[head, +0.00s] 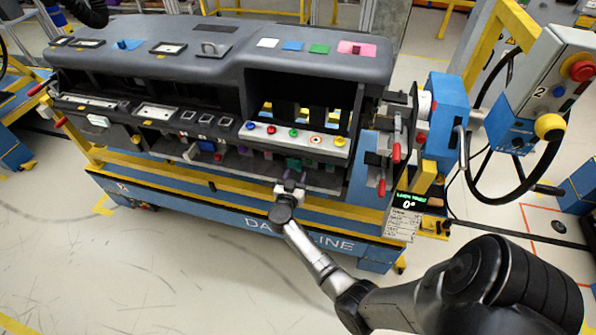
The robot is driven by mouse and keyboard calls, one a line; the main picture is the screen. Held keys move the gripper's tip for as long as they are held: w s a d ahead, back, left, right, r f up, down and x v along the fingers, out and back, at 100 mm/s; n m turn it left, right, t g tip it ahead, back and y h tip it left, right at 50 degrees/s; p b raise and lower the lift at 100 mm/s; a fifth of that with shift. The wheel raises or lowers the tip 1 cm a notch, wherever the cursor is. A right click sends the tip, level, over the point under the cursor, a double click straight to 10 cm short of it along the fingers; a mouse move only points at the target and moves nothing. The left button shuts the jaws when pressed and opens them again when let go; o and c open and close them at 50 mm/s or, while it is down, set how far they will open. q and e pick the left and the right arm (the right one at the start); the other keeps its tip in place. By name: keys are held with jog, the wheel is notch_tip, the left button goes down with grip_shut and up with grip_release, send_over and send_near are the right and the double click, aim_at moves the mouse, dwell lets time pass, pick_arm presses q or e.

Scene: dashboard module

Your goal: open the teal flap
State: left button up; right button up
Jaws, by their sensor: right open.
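A small teal-green piece, which looks like the teal flap (294,163), sits in the dark lower shelf of the dashboard module, below the white button strip. It is small and partly hidden, and I cannot tell whether it is shut or ajar. My right gripper (290,183) is just in front of and below it, at the module's lower front edge. Its jaws are open and point toward the module. I cannot tell whether they touch the flap. My left gripper is not in view.
The white strip (295,138) carries several coloured buttons above the gripper. Red-handled levers (396,153) and a blue block (446,108) stand to the right. A yellow and blue rail (230,202) runs below the module. The floor in front at left is clear.

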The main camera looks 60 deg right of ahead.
aim_at(298, 168)
jog(key=shift+x, duration=1.7)
jog(key=shift+c, duration=0.3)
grip_shut()
